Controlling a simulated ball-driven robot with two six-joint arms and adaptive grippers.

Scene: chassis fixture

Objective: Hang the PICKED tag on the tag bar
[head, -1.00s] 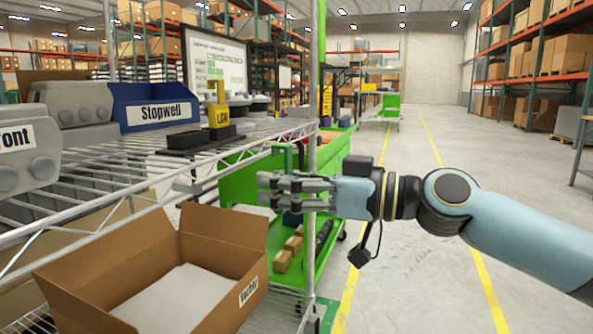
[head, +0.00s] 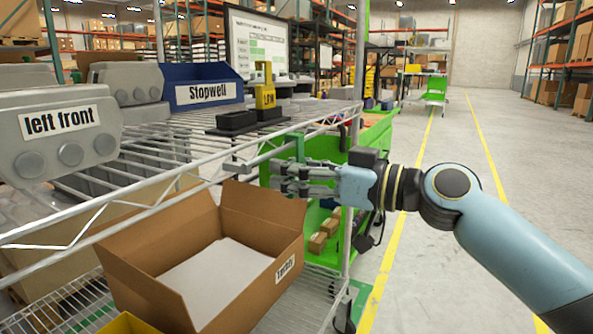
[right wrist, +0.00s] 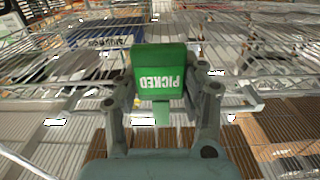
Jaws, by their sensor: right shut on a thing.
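The PICKED tag (right wrist: 160,76) is a green plate with white lettering, upside down in the right wrist view. My right gripper (right wrist: 163,92) is shut on it, with a finger at each side. In the head view my right gripper (head: 277,179) is just off the front edge of the wire shelf, and a thin green edge of the tag (head: 299,146) stands up at its fingers. A pale bar (right wrist: 242,101) runs across behind the tag in the right wrist view; I cannot tell whether it is the tag bar or whether the tag touches it. My left gripper is out of view.
The wire shelf (head: 150,180) carries grey "left front" housings (head: 60,130), a blue Stopwell bin (head: 200,88) and a yellow LFM block (head: 265,93) on a black base. An open cardboard box (head: 140,260) is below. A green cart (head: 375,150) stands behind; aisle floor at right is clear.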

